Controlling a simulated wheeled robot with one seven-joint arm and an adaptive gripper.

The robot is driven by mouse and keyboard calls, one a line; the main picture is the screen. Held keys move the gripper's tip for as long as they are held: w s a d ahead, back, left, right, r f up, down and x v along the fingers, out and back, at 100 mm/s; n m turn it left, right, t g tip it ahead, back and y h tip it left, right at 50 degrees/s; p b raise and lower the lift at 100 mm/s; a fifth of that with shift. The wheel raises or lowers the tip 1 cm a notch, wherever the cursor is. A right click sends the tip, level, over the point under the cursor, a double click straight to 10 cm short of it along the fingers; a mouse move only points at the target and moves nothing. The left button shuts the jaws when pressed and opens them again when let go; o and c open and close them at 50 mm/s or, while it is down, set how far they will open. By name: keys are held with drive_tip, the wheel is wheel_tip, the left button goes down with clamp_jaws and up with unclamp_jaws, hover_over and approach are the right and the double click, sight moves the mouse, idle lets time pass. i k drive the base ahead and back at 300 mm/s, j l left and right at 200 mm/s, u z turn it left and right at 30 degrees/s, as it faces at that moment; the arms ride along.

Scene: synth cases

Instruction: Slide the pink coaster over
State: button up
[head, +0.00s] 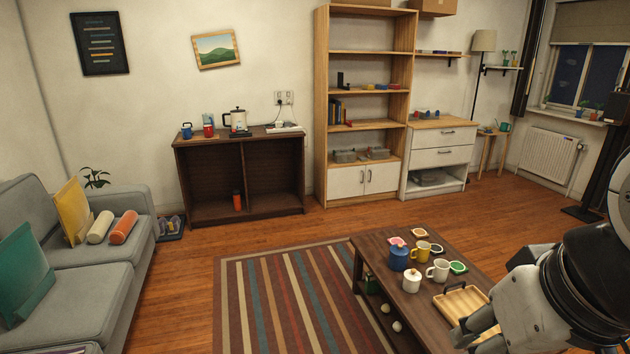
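The pink coaster (396,241) lies near the far left corner of the dark wooden coffee table (376,270). It is small in view, and its near edge is close behind or partly covered by a blue mug (398,259); I cannot tell whether they touch. My gripper (466,334) shows at the lower right, at the near end of the table by a wooden tray, well apart from the coaster. Its fingers are partly cut off by the frame's bottom, and their opening is unclear.
Near the coaster are a tan coaster (419,232), a yellow mug (421,249), a cream mug (438,270), a green coaster (459,267) and a white lidded jar (411,283). The wooden tray (447,304) lies nearer. A striped rug (290,305) lies left of the table.

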sight(396, 240)
drive_tip(key=i+z, duration=0.15)
drive_tip(key=i, duration=0.3)
drive_tip(key=i+j+z, duration=0.15)
drive_tip(key=i, duration=0.3)
drive_tip(key=i+j+z, duration=0.15)
drive_tip(key=i, duration=0.3)
drive_tip(key=i+z, duration=0.1)
drive_tip(key=z, duration=0.4)
drive_tip(key=i+j+z, duration=0.25)
drive_tip(key=j+z, duration=0.5)
drive_tip(key=j, duration=0.2)
drive_tip(key=i+j, duration=0.1)
drive_tip(key=j, duration=0.35)
drive_tip(key=i+j, duration=0.1)
drive_tip(key=j, duration=0.35)
drive_tip(key=i+j+z, duration=0.1)
drive_tip(key=j, duration=0.35)
drive_tip(key=i+j, duration=0.1)
drive_tip(key=j, duration=0.3)
